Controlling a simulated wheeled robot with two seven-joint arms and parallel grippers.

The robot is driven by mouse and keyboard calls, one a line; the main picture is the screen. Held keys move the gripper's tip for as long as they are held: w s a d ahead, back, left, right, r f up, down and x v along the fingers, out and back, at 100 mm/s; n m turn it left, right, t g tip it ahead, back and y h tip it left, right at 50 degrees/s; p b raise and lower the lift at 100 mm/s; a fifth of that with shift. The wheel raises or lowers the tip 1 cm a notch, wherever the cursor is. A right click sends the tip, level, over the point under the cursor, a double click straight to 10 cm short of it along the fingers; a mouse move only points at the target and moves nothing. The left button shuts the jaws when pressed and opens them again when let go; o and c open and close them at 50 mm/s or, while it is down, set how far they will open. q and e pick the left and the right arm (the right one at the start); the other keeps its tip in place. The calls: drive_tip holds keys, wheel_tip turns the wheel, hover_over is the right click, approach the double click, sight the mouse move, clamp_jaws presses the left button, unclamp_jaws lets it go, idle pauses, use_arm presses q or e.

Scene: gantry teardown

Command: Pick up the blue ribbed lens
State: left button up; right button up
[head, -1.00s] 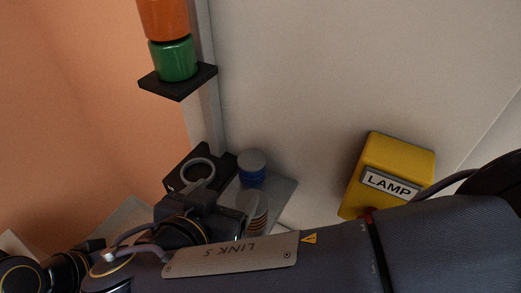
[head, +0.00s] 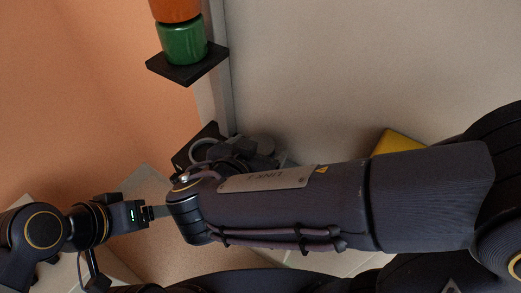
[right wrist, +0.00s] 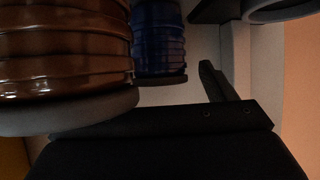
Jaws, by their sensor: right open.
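The blue ribbed lens (right wrist: 158,38) shows in the right wrist view at the upper middle, with a dark rim at its lower end. An amber-brown ribbed lens (right wrist: 65,45) with a grey rim stands close on its left and partly covers it. My right gripper (head: 254,150) is small and partly hidden behind my arm in the head view. In the right wrist view one dark finger shows to the right of the blue lens, apart from it; the jaws are open. In the head view my arm hides the blue lens. My left gripper (head: 150,213) is at lower left, jaw gap unclear.
A black block with a ring (head: 203,150) stands just left of my right gripper. Above it, a black shelf (head: 187,66) on the grey post holds a green lens (head: 183,42) and an orange one (head: 175,8). A yellow box (head: 398,142) is partly covered by my right arm.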

drive_tip(key=c, duration=1.1)
